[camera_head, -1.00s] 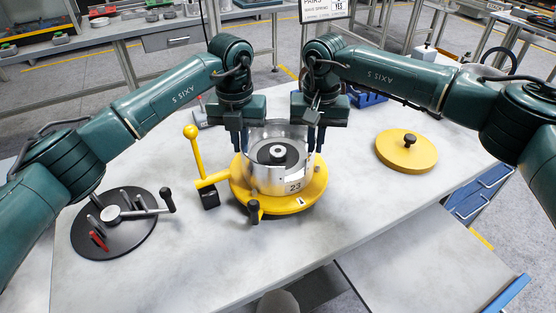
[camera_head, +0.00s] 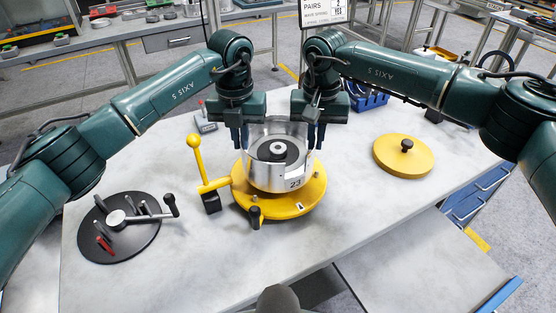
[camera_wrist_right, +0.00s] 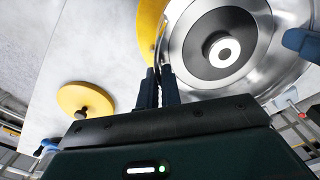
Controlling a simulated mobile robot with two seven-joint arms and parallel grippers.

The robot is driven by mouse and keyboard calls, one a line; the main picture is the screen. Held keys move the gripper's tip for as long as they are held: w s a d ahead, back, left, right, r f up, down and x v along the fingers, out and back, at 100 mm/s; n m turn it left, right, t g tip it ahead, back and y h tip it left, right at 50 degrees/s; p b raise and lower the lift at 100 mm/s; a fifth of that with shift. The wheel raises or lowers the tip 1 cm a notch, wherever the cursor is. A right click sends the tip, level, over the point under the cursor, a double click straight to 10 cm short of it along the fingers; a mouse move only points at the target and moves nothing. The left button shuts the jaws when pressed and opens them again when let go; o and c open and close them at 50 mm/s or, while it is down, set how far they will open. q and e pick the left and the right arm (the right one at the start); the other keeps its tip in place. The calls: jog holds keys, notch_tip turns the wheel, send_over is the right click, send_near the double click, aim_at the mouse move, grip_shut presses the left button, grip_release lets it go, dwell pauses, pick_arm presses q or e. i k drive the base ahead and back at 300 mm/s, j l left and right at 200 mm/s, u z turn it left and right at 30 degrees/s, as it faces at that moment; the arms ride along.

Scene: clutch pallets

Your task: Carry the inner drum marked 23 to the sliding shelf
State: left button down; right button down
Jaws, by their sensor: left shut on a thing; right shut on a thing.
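The silver drum marked 23 (camera_head: 268,182) is held upright over the yellow round base (camera_head: 310,200), with its dark hub visible inside. My left gripper (camera_head: 240,145) is shut on the left side of its rim. My right gripper (camera_head: 316,145) is shut on the right side. In the right wrist view the fingers (camera_wrist_right: 159,82) are shut at the wall of the drum (camera_wrist_right: 262,75), and a blue fingertip of my left gripper (camera_wrist_right: 303,43) shows at its far side. Any gap under the drum is hard to judge. A flat grey shelf (camera_head: 430,265) extends at lower right.
A yellow lid with black knob (camera_head: 403,160) lies right of the base. A yellow-handled lever (camera_head: 194,150) stands at its left. A black disc with tools (camera_head: 125,240) lies at front left. The tabletop (camera_head: 350,215) between base and shelf is clear.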

aim_at(426, 273)
jog(key=k+j+z, duration=0.1)
jog(key=z, duration=1.4)
